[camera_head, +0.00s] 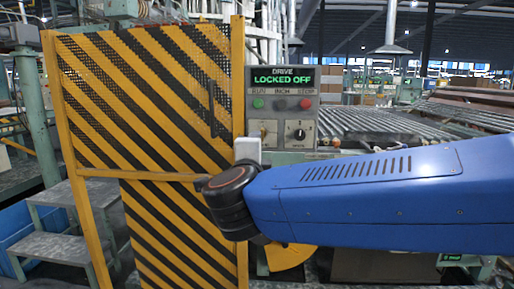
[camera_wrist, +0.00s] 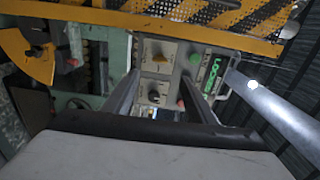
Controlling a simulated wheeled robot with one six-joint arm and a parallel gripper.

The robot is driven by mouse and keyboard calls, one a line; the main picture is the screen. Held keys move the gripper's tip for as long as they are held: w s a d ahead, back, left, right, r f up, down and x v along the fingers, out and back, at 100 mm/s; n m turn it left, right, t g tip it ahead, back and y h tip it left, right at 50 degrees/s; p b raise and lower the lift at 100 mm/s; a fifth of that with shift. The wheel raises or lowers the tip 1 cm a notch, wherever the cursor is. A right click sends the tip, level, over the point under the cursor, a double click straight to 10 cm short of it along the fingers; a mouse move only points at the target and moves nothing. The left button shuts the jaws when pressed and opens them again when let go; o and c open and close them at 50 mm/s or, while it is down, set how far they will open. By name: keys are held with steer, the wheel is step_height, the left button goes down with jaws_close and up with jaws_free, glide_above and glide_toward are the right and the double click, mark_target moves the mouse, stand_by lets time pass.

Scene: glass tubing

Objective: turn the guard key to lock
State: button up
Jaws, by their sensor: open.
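The guard key looks like the small brass-yellow key on the lower left plate of the control box. It shows in the head view (camera_head: 263,132) and in the wrist view (camera_wrist: 158,58). My gripper (camera_wrist: 160,82) is open and empty in the wrist view, its two fingers pointing at the panel. The key appears near the line between the fingertips, towards the picture's top, and apart from them. The display (camera_head: 283,79) reads LOCKED OFF.
A black selector knob (camera_head: 299,133) sits right of the key. Green (camera_head: 258,103) and red (camera_head: 306,103) buttons are above. The yellow-black striped guard door (camera_head: 150,100) stands left of the box, with a black handle (camera_head: 212,108). A roller conveyor (camera_head: 380,122) lies to the right.

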steer(key=shift+s, duration=0.95)
